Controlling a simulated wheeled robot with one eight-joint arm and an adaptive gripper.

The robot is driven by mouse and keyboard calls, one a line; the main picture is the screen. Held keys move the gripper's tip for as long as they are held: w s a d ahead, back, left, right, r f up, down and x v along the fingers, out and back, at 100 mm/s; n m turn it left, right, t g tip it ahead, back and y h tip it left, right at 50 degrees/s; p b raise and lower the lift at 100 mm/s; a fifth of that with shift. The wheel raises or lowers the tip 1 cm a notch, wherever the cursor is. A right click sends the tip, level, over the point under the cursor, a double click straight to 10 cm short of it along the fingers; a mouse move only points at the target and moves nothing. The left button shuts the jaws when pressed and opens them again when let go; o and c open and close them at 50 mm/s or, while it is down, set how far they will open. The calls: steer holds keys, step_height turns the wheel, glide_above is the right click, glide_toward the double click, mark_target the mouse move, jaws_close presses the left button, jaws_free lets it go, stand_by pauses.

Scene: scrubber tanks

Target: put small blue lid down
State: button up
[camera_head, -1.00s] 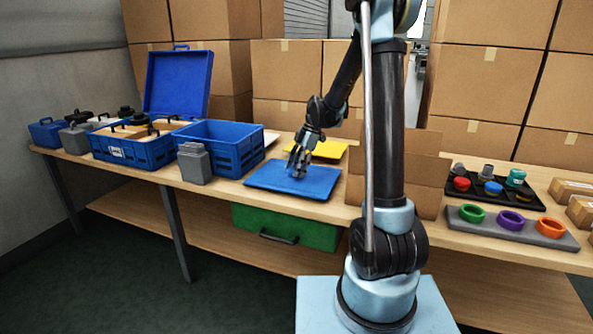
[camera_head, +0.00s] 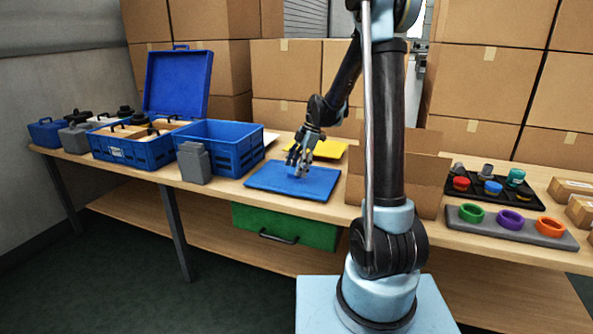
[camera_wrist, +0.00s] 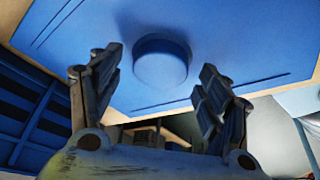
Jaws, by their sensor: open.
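The small blue lid (camera_wrist: 160,66) is a short round disc on the flat blue panel (camera_wrist: 215,30), seen between my fingers in the wrist view. In the head view the blue panel (camera_head: 318,189) lies on the table, and my fingers are over it. I cannot pick out the lid there. My gripper (camera_head: 297,168) is open with its fingers spread, close above the panel. The fingers show on either side of the lid in the wrist view, with nothing held.
An open blue crate (camera_head: 250,152) and a grey canister (camera_head: 193,163) stand left of the panel. A yellow sheet (camera_head: 331,150) lies behind it. A cardboard box (camera_head: 424,178) stands to the right. Further right are a black tray (camera_head: 527,202) and a grey holder with coloured rings (camera_head: 556,242).

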steer(key=v, duration=1.1)
steer(key=shift+r, duration=0.25)
